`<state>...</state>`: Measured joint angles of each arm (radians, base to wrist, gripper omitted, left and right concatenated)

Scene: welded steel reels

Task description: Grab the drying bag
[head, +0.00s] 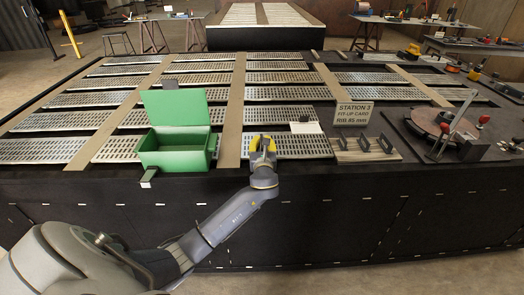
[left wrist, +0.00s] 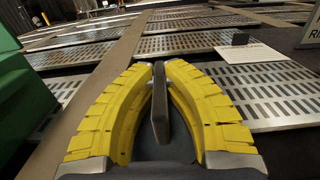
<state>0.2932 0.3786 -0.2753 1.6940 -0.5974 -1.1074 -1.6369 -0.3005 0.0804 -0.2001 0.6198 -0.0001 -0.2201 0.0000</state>
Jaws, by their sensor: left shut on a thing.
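My left gripper (head: 263,143) is at the front of the slatted table, just right of the open green box. In the left wrist view its yellow fingers (left wrist: 160,68) are shut on a thin, dark grey flat piece (left wrist: 160,108). The piece stands on edge between the fingers, and I take it to be the drying bag; no label on it can be read. In the head view the fingers largely hide it. My right gripper is in neither view.
The green box (head: 176,160) stands close on the left with its lid (head: 175,108) raised; its inside looks empty. To the right are a white sheet (head: 305,128), a station sign (head: 354,114), a board with dark brackets (head: 363,155) and a round reel (head: 440,122). Slatted panels lie behind.

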